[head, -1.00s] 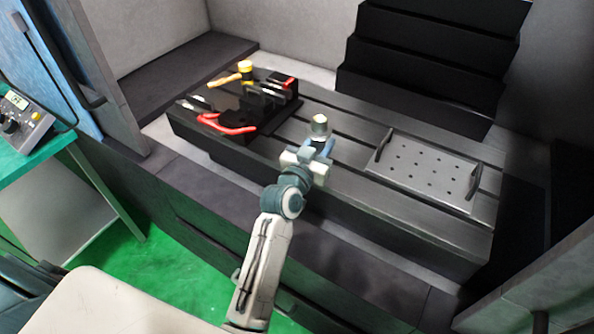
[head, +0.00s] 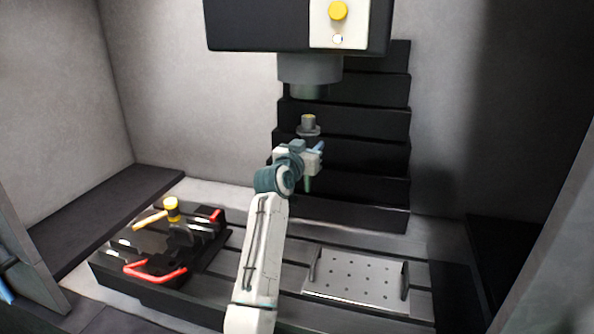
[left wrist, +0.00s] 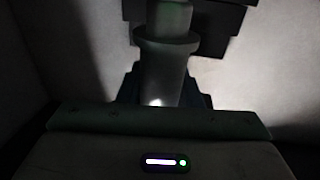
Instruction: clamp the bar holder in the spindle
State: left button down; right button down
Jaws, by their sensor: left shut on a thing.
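The bar holder (head: 308,124) stands upright in my left gripper (head: 308,158), its flange and short top cylinder showing above the jaws. My left gripper is shut on it. The spindle (head: 309,75) hangs above, a grey cylinder under the machine head. In the picture a gap shows between the holder's top and the spindle's lower end; the depth between them I cannot judge. In the dark left wrist view, an upright stepped cylinder, which looks like the holder (left wrist: 165,85), stands beyond the gripper body. My right gripper is not in view.
The black machine head (head: 255,25) carries a white panel with a yellow button (head: 338,11). Below, the slotted table bears a black tool stand with a yellow-headed hammer (head: 171,207) and red-handled pliers (head: 155,275), and a perforated plate (head: 350,275) with handles. Stepped black covers (head: 375,150) stand behind.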

aim_at(311, 131)
pick_arm(q)
jog(key=shift+d+r, duration=0.1)
jog(key=shift+r, duration=0.55)
jog(key=shift+r+p, duration=1.2)
jog(key=shift+r, duration=0.35)
dwell(0.5)
jog(key=shift+f, duration=0.15)
